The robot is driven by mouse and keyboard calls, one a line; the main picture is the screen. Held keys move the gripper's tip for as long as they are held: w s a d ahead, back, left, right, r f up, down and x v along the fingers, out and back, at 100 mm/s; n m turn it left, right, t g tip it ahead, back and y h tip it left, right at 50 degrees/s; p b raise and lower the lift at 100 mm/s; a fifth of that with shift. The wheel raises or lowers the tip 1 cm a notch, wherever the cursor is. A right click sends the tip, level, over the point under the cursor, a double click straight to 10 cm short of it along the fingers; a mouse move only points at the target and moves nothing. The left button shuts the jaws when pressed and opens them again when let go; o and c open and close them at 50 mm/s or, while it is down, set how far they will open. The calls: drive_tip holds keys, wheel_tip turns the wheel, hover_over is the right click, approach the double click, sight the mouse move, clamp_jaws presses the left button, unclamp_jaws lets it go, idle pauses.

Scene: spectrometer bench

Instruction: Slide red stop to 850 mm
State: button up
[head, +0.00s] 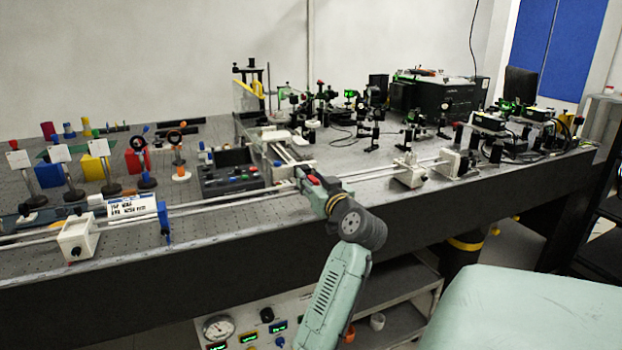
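A long double rail (215,204) runs along the front of the bench, from the far left to the right. A small red piece (314,180) shows at the rail right at the end of my arm; it may be the red stop, but I cannot tell for sure. My gripper (308,187) is over the rail near the middle of the picture, at or against this red piece. Its fingers are too small and hidden to show whether they are open or shut. I cannot read a millimetre scale on the rail.
A blue upright piece (163,222) and a white block (77,238) stand on the left of the rail. White carriages (409,172) are on its right. A black tray (232,172) lies behind the rail. Optics mounts crowd the back right.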

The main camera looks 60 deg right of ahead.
drive_tip(key=v, duration=1.1)
drive_tip(key=shift+s+a, duration=0.1)
